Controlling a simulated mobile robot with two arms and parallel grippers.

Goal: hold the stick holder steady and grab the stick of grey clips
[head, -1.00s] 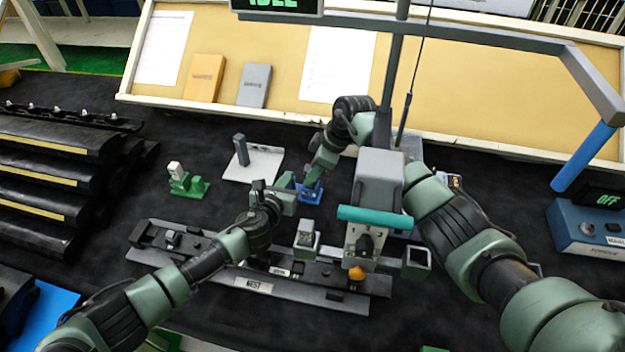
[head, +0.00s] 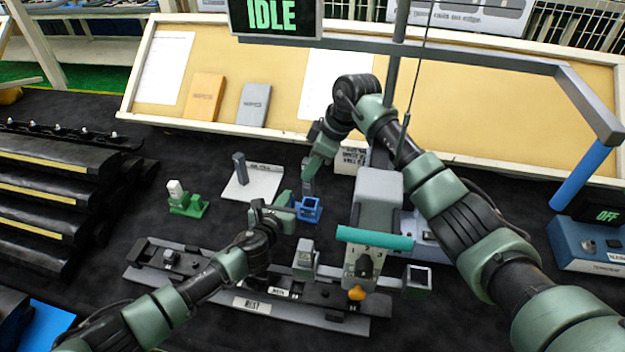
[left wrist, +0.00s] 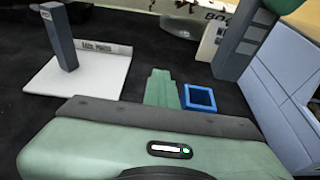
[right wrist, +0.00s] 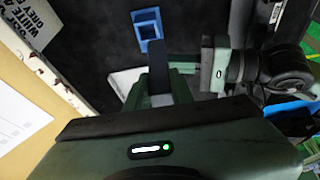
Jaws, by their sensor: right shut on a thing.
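The blue stick holder (head: 308,209) stands on the black table, and its square opening looks empty. It also shows in the left wrist view (left wrist: 200,97) and the right wrist view (right wrist: 148,27). My right gripper (head: 312,168) is shut on the grey stick (right wrist: 158,68) and holds it upright above the holder, clear of the opening. My left gripper (head: 285,204) is low beside the holder, its fingers (left wrist: 161,88) close against its left side. Whether those fingers are parted or clasp part of the holder is not clear.
A white plate with a grey post (head: 240,168) and a green holder with a white stick (head: 177,190) stand to the left. A long dark fixture marked NEST (head: 252,306) lies in front. A grey device with a teal bar (head: 375,238) stands close on the right.

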